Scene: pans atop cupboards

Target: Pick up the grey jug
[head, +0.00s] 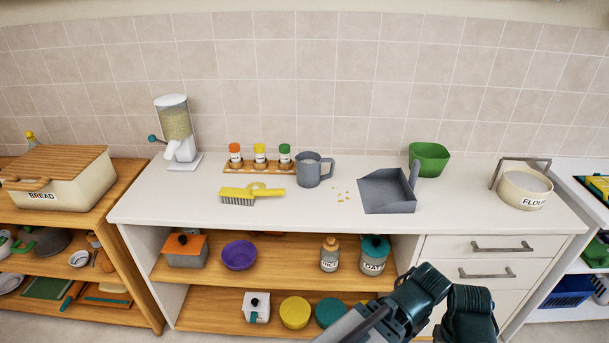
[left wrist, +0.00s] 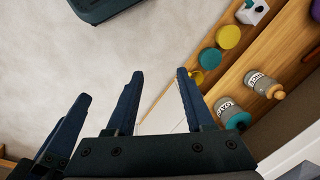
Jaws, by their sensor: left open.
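The grey jug (head: 313,170) stands upright on the white counter, with its handle to the right. It is just right of the spice rack and left of the grey dustpan. In the left wrist view my left gripper (left wrist: 158,75) is open, its dark fingers apart with nothing between them. It is away from the jug, which does not show in that view. In the head view dark parts of my arm are low in front of the cupboard, well below the jug. My right gripper is not in view.
A yellow brush (head: 252,194) lies in front of the spice rack (head: 258,167). The dustpan (head: 387,192) is right of some crumbs (head: 343,196). A green bowl (head: 429,159) and flour container (head: 524,188) stand further right. The counter directly before the jug is clear.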

